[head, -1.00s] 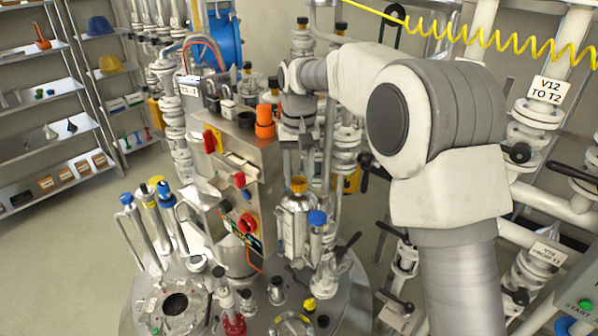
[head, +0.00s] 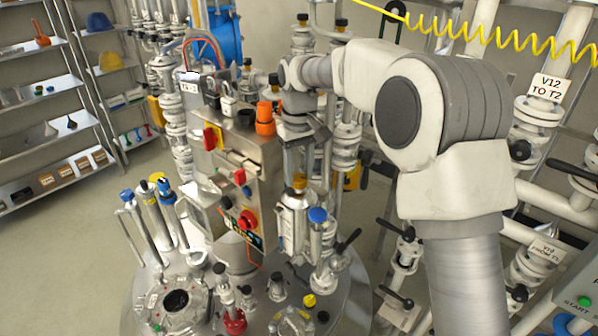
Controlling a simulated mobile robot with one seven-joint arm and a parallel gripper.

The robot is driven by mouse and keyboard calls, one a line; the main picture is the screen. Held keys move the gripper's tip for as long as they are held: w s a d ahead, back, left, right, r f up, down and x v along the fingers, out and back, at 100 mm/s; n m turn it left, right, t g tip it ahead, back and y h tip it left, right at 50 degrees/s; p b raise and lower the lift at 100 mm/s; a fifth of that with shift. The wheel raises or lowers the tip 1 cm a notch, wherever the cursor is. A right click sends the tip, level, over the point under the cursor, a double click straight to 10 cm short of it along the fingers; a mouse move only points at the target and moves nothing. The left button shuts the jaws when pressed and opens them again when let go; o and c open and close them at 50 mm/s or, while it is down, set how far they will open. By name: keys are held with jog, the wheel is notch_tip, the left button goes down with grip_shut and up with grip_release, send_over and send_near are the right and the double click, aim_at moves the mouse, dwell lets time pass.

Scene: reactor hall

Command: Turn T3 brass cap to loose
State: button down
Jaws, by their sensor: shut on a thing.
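A brass-yellow cap (head: 299,181) tops a silver cylindrical vessel (head: 294,222) near the middle of the head view. My gripper (head: 299,172) points down from above, with its fingers reaching the cap. It is shut on the cap, whose upper part is partly hidden by the fingers. I cannot read a T3 mark on the vessel, nor see how far the cap is turned.
A blue-capped cylinder (head: 318,217) stands close right of the vessel. A control box (head: 235,165) with red knobs and an orange beacon (head: 265,118) stands close left. Valves and pipes crowd the right. Open floor lies at left.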

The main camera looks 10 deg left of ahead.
aim_at(299, 177)
jog(key=shift+c, duration=1.9)
grip_release()
notch_tip(299, 177, up, 17)
jog(key=shift+r, duration=0.2)
